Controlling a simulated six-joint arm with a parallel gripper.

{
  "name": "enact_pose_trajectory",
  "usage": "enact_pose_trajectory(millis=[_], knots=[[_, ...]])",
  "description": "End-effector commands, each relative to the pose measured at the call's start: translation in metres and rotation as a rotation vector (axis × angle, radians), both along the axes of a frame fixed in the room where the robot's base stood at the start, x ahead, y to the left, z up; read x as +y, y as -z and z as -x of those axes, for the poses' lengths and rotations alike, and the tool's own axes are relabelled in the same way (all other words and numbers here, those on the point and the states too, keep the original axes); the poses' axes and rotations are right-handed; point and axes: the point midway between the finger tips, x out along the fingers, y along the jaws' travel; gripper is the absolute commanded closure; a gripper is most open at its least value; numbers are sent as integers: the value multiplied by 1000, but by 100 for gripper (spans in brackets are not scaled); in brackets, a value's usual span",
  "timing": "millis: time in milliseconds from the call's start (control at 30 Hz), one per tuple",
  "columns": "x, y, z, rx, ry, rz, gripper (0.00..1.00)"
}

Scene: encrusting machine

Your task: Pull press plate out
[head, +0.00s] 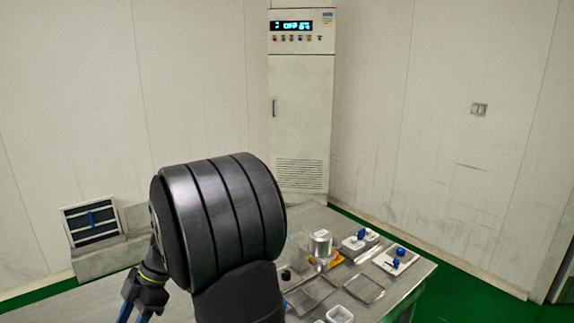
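My gripper (136,309) shows at the lower left, partly behind my large dark arm link. Its two bluish fingers point down and run out of the picture at the bottom edge. Their tips and anything between them are hidden. I cannot pick out the press plate for certain. My gripper is well to the left of these, on the other side of my arm.
A silver canister (320,245) stands on the table near a white block with a blue knob (361,240). A small white container (339,315) is at the front. A tall control cabinet (300,120) stands behind. A dark vent panel (91,220) is at left.

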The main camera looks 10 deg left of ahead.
Motion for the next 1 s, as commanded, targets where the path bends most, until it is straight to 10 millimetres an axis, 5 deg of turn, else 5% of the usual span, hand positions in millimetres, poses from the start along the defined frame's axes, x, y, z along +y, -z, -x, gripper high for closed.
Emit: enact_pose_trajectory(millis=[400,700,867,1000], knots=[[-3,1,-4,21,26,-17,50],[-3,0,-4,19,26,-17,100],[3,2,2,6,10,-2,100],[23,9,25,-58,-50,59,100]])
